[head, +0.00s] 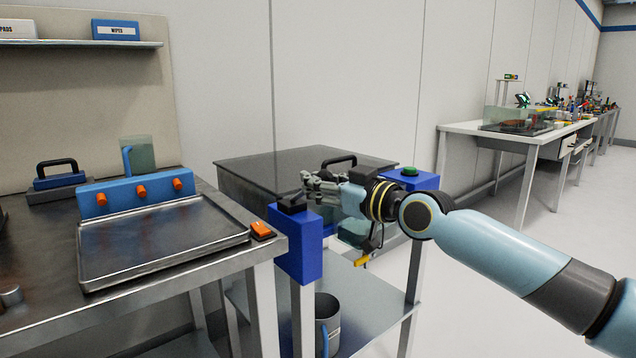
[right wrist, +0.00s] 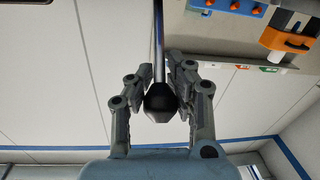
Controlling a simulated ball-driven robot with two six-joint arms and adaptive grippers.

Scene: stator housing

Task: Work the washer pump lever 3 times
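The lever shows in the right wrist view as a thin metal rod (right wrist: 158,45) with a black conical knob (right wrist: 160,103) at its end. My right gripper (right wrist: 157,66) has one finger on each side of the knob and rod. The fingers lean inward and lie close to the knob; whether they press on it is unclear. In the head view, my right gripper (head: 312,182) points left beside a blue post top (head: 296,245) with a black part on it. I cannot make out the lever there. My left gripper is not in view.
A dark box (head: 265,165) stands behind my right gripper. A blue block with a green button (head: 409,171) is right of it. At left, a metal bench holds a tray (head: 165,240) with a blue panel (head: 110,205).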

